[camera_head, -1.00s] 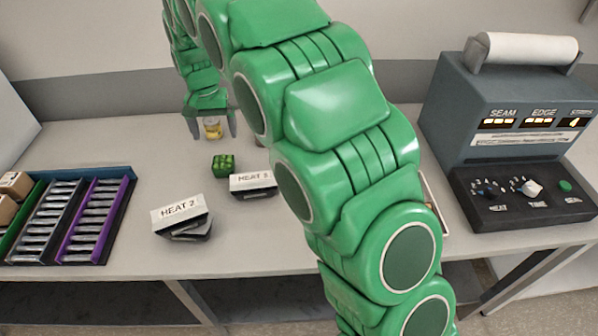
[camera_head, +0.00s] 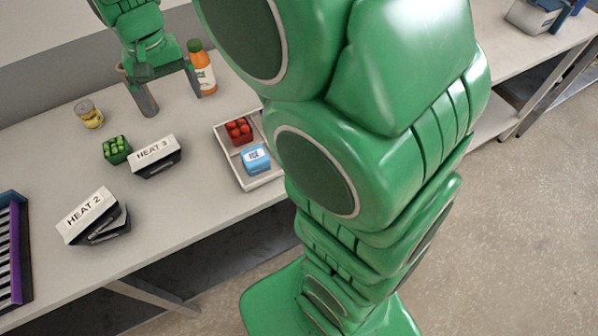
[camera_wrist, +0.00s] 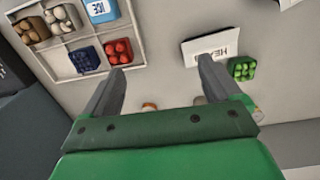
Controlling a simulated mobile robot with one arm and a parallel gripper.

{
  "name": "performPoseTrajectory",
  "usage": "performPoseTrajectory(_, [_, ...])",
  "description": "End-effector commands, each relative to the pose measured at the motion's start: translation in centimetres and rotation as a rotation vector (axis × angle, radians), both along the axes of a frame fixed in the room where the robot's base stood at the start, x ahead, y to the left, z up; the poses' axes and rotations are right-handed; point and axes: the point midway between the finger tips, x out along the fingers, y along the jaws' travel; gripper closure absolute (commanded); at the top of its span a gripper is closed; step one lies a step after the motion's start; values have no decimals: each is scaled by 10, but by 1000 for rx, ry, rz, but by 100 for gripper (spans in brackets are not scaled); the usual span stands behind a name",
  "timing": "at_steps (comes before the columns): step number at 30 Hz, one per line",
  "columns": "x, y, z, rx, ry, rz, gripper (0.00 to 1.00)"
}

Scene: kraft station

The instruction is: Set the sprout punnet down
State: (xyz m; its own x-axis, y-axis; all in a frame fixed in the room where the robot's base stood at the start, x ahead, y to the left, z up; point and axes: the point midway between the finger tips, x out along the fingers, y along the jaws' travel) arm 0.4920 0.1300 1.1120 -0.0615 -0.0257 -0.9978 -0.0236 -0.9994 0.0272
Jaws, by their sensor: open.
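The sprout punnet (camera_head: 116,149) is a small green block of round sprouts. It sits on the table just left of the HEAT 3 block (camera_head: 154,156). In the wrist view the punnet (camera_wrist: 242,68) is to the right of my right finger, apart from it, beside the white HEAT label (camera_wrist: 210,47). My gripper (camera_head: 171,98) is open with nothing held between its fingers. It is at the back of the table, right of the punnet and close to an orange bottle (camera_head: 204,70). It also shows open in the wrist view (camera_wrist: 161,68).
A yellow-labelled can (camera_head: 89,114) stands behind the punnet. A HEAT 2 block (camera_head: 93,215) is in front. A pale tray (camera_head: 232,165) at the right holds a red punnet (camera_head: 238,131) and a blue ICE pack (camera_head: 256,158). Clear table lies between can and gripper.

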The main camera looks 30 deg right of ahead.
Motion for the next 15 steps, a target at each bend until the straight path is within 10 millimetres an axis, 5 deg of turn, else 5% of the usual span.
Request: performPoseTrajectory(15, [-132, -87, 9, 9, 48, 0, 9])
